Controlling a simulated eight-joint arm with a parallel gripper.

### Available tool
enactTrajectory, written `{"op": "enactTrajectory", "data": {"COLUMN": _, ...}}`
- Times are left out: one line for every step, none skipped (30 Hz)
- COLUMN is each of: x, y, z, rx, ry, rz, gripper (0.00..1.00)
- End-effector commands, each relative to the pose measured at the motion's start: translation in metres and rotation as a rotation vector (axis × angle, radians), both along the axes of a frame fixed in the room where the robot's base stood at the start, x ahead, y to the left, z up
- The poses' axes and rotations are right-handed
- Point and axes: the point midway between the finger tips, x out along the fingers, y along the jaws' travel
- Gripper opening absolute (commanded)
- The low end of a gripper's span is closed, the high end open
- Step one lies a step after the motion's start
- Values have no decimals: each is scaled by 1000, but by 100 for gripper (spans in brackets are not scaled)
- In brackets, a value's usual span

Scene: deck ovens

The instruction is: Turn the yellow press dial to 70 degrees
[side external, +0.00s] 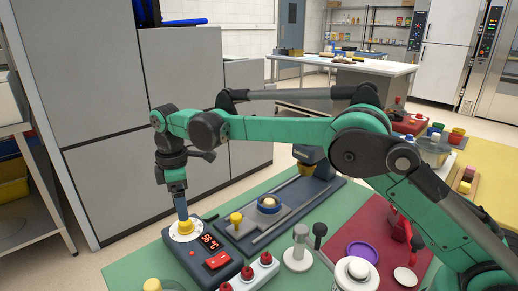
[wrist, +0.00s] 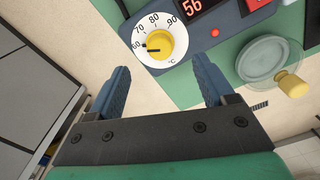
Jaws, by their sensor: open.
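The yellow press dial (side external: 185,228) sits on a white round scale on a dark blue unit at the front left of the green mat. In the wrist view the dial (wrist: 159,45) shows a black pointer mark aimed left, a little short of the 60 mark. The 70, 80 and 90 marks follow clockwise. The unit's red display (wrist: 190,6) reads 56. My gripper (wrist: 162,76) is open and empty, its two blue fingers apart. In the side view my gripper (side external: 181,211) points down close over the dial; contact cannot be made out.
A red switch (side external: 217,259) is on the same unit, right of the dial. Red-knobbed controls (side external: 250,273) stand to its right. A flat dark fixture with a yellow knob (side external: 236,218) lies behind. Grey cabinets (side external: 120,110) rise behind my gripper.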

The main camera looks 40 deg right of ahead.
Motion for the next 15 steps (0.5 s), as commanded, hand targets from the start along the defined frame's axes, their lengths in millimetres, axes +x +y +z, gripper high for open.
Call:
{"op": "enactTrajectory", "data": {"x": 0, "y": 0, "z": -6, "rx": -1, "ry": 1, "rz": 2, "gripper": 75}}
{"op": "enactTrajectory", "data": {"x": 0, "y": 0, "z": -10, "rx": -1, "ry": 1, "rz": 1, "gripper": 75}}
{"op": "enactTrajectory", "data": {"x": 0, "y": 0, "z": -15, "rx": 0, "ry": 0, "rz": 1, "gripper": 75}}
{"op": "enactTrajectory", "data": {"x": 0, "y": 0, "z": -20, "rx": 0, "ry": 0, "rz": 1, "gripper": 75}}
{"op": "enactTrajectory", "data": {"x": 0, "y": 0, "z": -24, "rx": 0, "ry": 0, "rz": 0, "gripper": 75}}
{"op": "enactTrajectory", "data": {"x": 0, "y": 0, "z": -30, "rx": 0, "ry": 0, "rz": 0, "gripper": 75}}
{"op": "enactTrajectory", "data": {"x": 0, "y": 0, "z": -34, "rx": 0, "ry": 0, "rz": 0, "gripper": 75}}
{"op": "enactTrajectory", "data": {"x": 0, "y": 0, "z": -38, "rx": 0, "ry": 0, "rz": 0, "gripper": 75}}
{"op": "enactTrajectory", "data": {"x": 0, "y": 0, "z": -42, "rx": 0, "ry": 0, "rz": -1, "gripper": 75}}
{"op": "enactTrajectory", "data": {"x": 0, "y": 0, "z": -45, "rx": 0, "ry": -1, "rz": -1, "gripper": 75}}
{"op": "enactTrajectory", "data": {"x": 0, "y": 0, "z": -47, "rx": 1, "ry": -1, "rz": -1, "gripper": 75}}
{"op": "enactTrajectory", "data": {"x": 0, "y": 0, "z": -50, "rx": 1, "ry": -1, "rz": -1, "gripper": 75}}
{"op": "enactTrajectory", "data": {"x": 0, "y": 0, "z": -51, "rx": 1, "ry": -1, "rz": -1, "gripper": 75}}
{"op": "enactTrajectory", "data": {"x": 0, "y": 0, "z": -51, "rx": 1, "ry": -1, "rz": -1, "gripper": 75}}
{"op": "enactTrajectory", "data": {"x": 0, "y": 0, "z": -52, "rx": 1, "ry": -1, "rz": -1, "gripper": 75}}
